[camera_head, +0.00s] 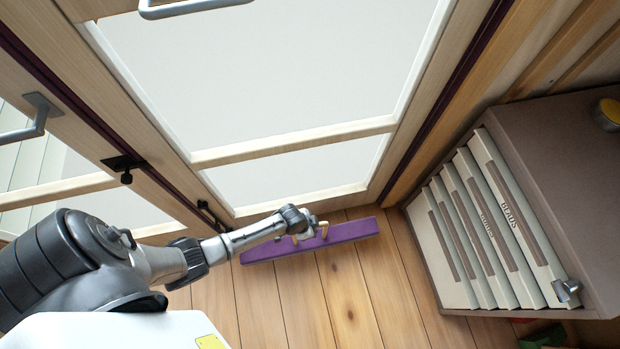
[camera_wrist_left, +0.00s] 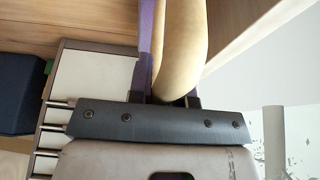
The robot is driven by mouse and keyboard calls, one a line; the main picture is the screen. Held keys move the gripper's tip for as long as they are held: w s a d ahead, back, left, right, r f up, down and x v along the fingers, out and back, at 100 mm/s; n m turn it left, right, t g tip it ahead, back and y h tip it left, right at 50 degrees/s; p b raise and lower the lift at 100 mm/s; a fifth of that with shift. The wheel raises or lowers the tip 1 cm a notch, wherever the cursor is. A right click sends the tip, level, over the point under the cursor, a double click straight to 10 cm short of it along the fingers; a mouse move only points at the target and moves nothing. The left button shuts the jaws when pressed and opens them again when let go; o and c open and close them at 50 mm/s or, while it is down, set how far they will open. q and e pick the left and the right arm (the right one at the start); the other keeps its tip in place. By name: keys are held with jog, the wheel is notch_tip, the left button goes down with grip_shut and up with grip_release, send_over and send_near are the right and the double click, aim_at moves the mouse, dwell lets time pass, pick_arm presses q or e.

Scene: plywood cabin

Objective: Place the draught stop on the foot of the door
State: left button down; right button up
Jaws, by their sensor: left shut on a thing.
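The draught stop (camera_head: 352,231) is a long purple bar with a beige handle. It lies along the bottom of the door, with a strip of floor between the two on the right. I cannot tell whether it touches the floor. The door (camera_head: 290,201) has a pale wood frame and white panes. My left gripper (camera_head: 308,229) is shut on the beige handle. In the left wrist view the handle (camera_wrist_left: 182,45) is between the fingers, beside the purple bar (camera_wrist_left: 145,40). My right gripper is not in view.
A brown shelf box (camera_head: 560,140) with several white binders (camera_head: 500,215) stands on the right. A round yellow-topped thing (camera_head: 608,112) is on it. A green block (camera_head: 543,337) lies at bottom right. The plank floor (camera_head: 340,300) in front is clear.

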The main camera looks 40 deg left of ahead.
pick_arm(q)
jog(key=shift+w+a+f+b, duration=1.05)
jog(key=shift+w+a, duration=0.2)
jog(key=shift+a, duration=0.15)
notch_tip(320, 180, down, 4)
jog(key=b, duration=0.3)
jog(key=shift+f, duration=0.15)
jog(key=c, duration=1.1)
grip_release()
jog(key=shift+o, duration=0.2)
